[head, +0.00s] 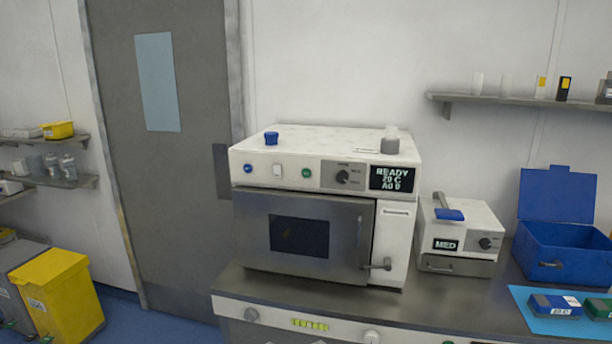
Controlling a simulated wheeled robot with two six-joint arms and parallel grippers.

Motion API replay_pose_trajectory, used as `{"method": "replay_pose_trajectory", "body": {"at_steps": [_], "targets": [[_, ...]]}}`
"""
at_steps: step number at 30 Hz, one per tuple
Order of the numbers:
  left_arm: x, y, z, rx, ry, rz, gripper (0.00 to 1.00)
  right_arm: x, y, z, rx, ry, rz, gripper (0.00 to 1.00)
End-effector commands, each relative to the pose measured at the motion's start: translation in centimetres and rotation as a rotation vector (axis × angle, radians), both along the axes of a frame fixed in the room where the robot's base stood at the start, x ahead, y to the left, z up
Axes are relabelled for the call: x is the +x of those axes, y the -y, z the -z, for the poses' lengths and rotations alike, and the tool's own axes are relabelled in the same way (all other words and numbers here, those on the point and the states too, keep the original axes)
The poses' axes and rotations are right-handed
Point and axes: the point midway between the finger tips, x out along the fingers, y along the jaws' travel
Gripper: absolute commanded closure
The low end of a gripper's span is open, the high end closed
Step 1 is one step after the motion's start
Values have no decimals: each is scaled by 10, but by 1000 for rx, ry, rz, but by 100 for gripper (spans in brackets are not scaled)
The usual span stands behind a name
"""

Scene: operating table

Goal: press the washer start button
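The washer (306,240) appears to be the white and steel machine on the counter in the head view. Its front door, with a dark window (299,236), looks shut, and a handle (377,265) is at its lower right. Along its top panel are a round blue button (247,168), a white rocker-like switch (277,170), a round green button (306,172) and a black knob (342,177). The button labels are too small to read. The display (391,178) reads READY, 20 C, A0 0. Neither of my grippers is in view.
A blue cap-like item (271,138) and a grey-topped container (390,141) stand on the washer. A smaller white device (456,237) and an open blue box (565,250) are to its right. A panel with knobs (310,324) runs below the counter. A yellow bin (62,295) stands left.

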Motion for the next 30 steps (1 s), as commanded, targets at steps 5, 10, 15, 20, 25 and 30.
{"method": "replay_pose_trajectory", "body": {"at_steps": [5,10,15,20,25,30], "targets": [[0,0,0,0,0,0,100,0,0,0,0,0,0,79],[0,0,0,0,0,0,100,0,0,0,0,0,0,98],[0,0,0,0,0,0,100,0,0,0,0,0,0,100],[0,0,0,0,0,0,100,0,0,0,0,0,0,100],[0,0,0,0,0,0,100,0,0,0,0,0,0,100],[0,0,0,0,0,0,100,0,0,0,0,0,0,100]]}}
